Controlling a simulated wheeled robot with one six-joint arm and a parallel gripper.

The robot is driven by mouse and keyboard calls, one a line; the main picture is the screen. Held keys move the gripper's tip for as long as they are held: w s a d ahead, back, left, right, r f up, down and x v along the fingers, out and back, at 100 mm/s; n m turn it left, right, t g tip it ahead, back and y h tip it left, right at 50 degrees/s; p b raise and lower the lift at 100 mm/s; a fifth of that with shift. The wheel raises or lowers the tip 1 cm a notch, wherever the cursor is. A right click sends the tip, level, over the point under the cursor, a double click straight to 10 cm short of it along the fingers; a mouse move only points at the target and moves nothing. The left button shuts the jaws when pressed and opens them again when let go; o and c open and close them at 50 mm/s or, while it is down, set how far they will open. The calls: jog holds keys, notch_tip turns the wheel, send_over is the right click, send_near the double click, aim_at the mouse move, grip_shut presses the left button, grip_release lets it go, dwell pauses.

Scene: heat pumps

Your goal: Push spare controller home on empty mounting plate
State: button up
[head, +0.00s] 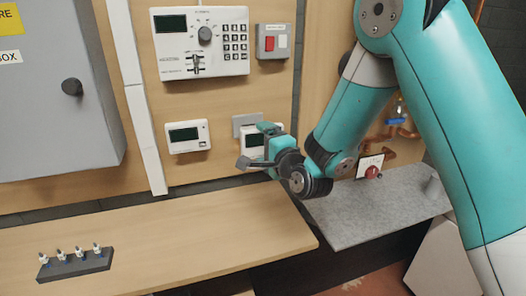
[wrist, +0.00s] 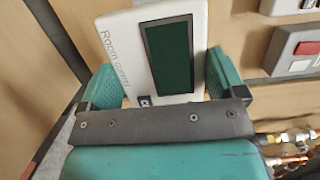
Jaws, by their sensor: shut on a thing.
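The spare controller (head: 251,145) is a white box with a dark screen, held upright in front of the wall board. In the wrist view the controller (wrist: 122,58) shows the printing "Room control" and fills the space between the fingers. My gripper (wrist: 162,70) is shut on its two sides; it also shows in the head view (head: 266,146). The grey mounting plate (head: 242,120) shows behind the controller, mostly at its upper left. The rest of the plate is hidden by the controller and gripper. I cannot tell whether controller and plate touch.
A similar white controller (head: 187,136) is on the board to the left. A wooden shelf (head: 190,235) below carries a dark block with several small fittings (head: 75,262). Copper pipes and a red knob (head: 372,172) are at right.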

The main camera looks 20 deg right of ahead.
jog(key=shift+w+a+r+p, duration=0.15)
jog(key=shift+w+a+p, duration=0.2)
jog(key=shift+w, duration=0.35)
jog(key=w+p, duration=0.2)
jog(key=w, duration=0.4)
jog(key=shift+w+d+f+b, duration=0.1)
jog(key=shift+f+b, duration=0.1)
jog(key=shift+b, duration=0.1)
jog(key=shift+r+p, duration=0.1)
jog(key=shift+p, duration=0.2)
dwell(0.6)
jog(key=shift+w, duration=0.7)
dwell(1.5)
jog(key=o, duration=0.6)
jog(key=shift+w+a, duration=0.1)
jog(key=shift+a, duration=0.1)
jog(key=shift+o, duration=0.2)
